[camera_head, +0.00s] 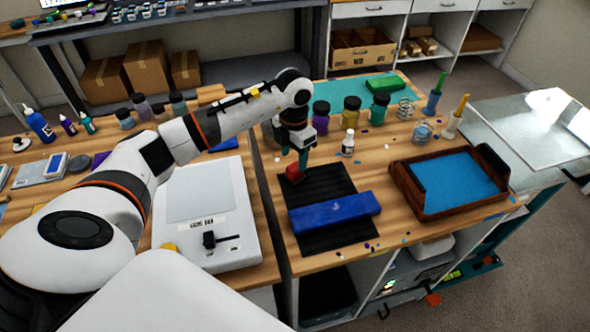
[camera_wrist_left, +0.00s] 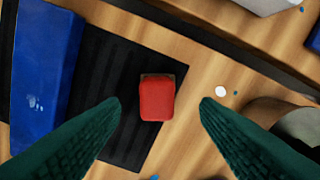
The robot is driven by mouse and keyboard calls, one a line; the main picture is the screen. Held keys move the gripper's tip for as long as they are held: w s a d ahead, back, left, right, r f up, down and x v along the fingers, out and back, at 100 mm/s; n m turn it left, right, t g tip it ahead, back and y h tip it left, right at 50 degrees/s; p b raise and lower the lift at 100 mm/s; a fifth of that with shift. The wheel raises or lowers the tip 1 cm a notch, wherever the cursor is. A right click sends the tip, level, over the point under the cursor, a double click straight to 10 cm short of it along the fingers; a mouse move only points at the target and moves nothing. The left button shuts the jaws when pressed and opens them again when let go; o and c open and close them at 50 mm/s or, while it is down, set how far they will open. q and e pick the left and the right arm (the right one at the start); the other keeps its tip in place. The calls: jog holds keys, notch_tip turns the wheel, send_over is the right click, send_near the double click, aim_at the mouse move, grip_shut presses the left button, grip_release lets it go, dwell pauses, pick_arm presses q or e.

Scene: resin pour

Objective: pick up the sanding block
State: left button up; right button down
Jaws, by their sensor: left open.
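The sanding block (camera_head: 293,174) is a small red block with a brown edge, lying on the ribbed black mat (camera_head: 335,244) near its far left corner. It also shows in the left wrist view (camera_wrist_left: 157,99), at the mat's edge. My left gripper (camera_head: 302,166) points down at the block with its green fingers. In the left wrist view my left gripper (camera_wrist_left: 160,103) is open, with one fingertip on each side of the block and visible gaps between. The fingers partly cover the block in the head view. My right gripper does not show.
A long blue block (camera_head: 334,211) lies across the mat, also beside the red block in the wrist view (camera_wrist_left: 45,70). Jars, including a purple one (camera_head: 320,122), and a white bottle (camera_head: 348,143) stand behind. A wooden tray (camera_head: 425,212) is at right.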

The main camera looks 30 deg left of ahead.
aim_at(294, 167)
pick_arm(q)
jog(key=f, duration=0.1)
jog(key=f+p, duration=0.1)
jog(key=f, duration=0.2)
jog(key=shift+s+d+f+p, duration=0.1)
jog(key=shift+s+f+p, duration=0.1)
jog(key=shift+s+p, duration=0.1)
jog(key=shift+w+f, duration=0.1)
jog(key=shift+f, duration=0.15)
jog(key=c, duration=1.1)
jog(key=shift+c, duration=0.3)
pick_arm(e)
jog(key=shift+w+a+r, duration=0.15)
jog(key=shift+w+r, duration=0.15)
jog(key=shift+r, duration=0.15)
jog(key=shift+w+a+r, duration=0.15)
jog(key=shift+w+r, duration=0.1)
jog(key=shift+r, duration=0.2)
pick_arm(q)
jog(key=shift+r, duration=0.15)
